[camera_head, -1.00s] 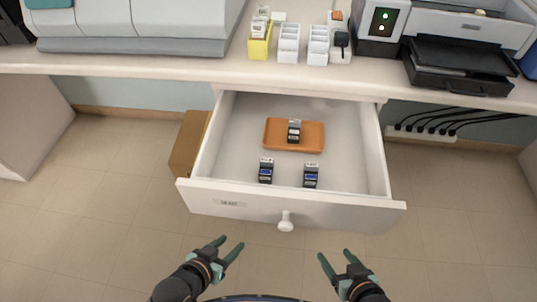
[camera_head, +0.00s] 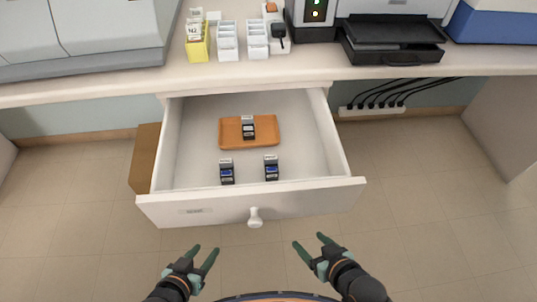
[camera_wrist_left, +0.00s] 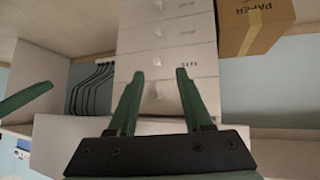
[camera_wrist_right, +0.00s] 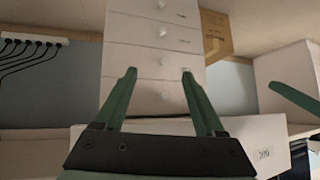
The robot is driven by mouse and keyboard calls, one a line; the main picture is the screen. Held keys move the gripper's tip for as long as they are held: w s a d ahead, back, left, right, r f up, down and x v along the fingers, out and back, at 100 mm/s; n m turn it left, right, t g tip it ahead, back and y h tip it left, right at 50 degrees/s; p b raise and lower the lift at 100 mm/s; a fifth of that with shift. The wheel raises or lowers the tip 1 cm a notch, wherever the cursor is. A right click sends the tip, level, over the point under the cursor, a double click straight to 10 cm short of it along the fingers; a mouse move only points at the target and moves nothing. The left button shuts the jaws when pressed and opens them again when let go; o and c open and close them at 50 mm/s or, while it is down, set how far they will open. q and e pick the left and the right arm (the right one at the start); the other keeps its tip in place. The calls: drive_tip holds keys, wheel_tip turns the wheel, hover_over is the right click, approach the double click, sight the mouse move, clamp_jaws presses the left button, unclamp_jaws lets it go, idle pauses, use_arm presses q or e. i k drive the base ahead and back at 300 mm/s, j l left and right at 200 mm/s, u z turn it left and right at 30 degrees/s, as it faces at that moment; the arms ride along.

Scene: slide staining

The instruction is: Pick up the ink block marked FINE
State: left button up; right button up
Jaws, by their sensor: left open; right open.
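An open white drawer (camera_head: 310,192) holds three small ink blocks with dark bodies and pale tops. One block (camera_head: 248,127) stands on an orange tray (camera_head: 228,143) at the back of the drawer. Two blocks with blue bands stand in front of the tray, one at left (camera_head: 227,172) and one at right (camera_head: 271,168). Their lettering is too small to read, so I cannot tell which is marked FINE. My left gripper (camera_head: 203,252) and my right gripper (camera_head: 308,243) are open and empty, in front of the drawer. The wrist views show nothing between their fingers (camera_wrist_left: 154,75) (camera_wrist_right: 160,75).
The counter (camera_head: 130,82) above the drawer carries a yellow slide holder (camera_head: 197,50), white racks (camera_head: 228,45), and a black-trayed machine (camera_head: 395,45). A cardboard box (camera_head: 145,160) stands left of the drawer. Black cables (camera_head: 400,95) run along the wall at right.

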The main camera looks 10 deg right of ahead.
sight(271, 169)
drive_tip(key=k+j, duration=0.1)
drive_tip(key=j, duration=0.35)
drive_tip(key=k+j, duration=0.15)
drive_tip(key=j, duration=0.25)
drive_tip(key=k+j+z, duration=0.1)
drive_tip(key=j, duration=0.35)
drive_tip(key=k+j, duration=0.15)
drive_tip(key=j, duration=0.25)
drive_tip(key=k+j, duration=0.1)
drive_tip(key=j, duration=0.3)
drive_tip(key=i+l, duration=0.35)
